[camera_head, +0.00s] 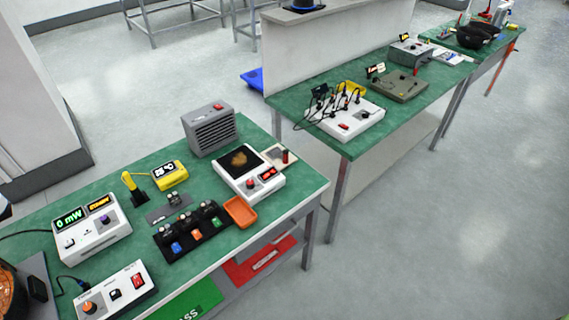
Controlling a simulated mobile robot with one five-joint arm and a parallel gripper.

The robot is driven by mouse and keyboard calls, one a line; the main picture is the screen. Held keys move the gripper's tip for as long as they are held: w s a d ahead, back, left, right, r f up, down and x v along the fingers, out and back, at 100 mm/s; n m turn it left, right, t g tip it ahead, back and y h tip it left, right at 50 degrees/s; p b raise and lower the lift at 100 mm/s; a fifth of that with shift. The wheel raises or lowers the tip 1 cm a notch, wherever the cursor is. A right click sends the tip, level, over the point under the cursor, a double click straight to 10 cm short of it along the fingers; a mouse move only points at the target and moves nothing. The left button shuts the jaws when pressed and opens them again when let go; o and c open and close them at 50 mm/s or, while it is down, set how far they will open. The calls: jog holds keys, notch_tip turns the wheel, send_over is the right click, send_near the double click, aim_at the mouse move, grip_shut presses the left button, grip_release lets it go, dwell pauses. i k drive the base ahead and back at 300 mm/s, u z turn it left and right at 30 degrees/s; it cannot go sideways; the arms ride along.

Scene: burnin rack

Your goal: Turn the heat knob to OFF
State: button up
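No label reading heat or OFF is legible, so I cannot tell for sure which knob is the heat knob. A white unit with a black top plate bearing a brown patch (223,161) stands at the right of the near green bench. It has a small red knob (251,184) and a red-lit panel (269,175) on its front. Another white box (120,300) at the bottom left has an orange knob (89,307), a black switch and a red switch. The pointer settings are too small to read. My gripper is not in view.
The near bench also holds a 0 mW meter (90,230), a yellow °C display (170,176), a black rack (190,238), an orange tray (240,212) and a grey vented box (210,130). A second bench (300,85) stands behind. Open floor (440,240) lies right.

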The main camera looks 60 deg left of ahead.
aim_at(250, 185)
jog(key=u, duration=0.05)
jog(key=i, duration=0.4)
jog(key=u, duration=1.15)
jog(key=k, duration=0.15)
jog(key=z, duration=2.95)
jog(key=k, duration=1)
jog(key=z, duration=5.8)
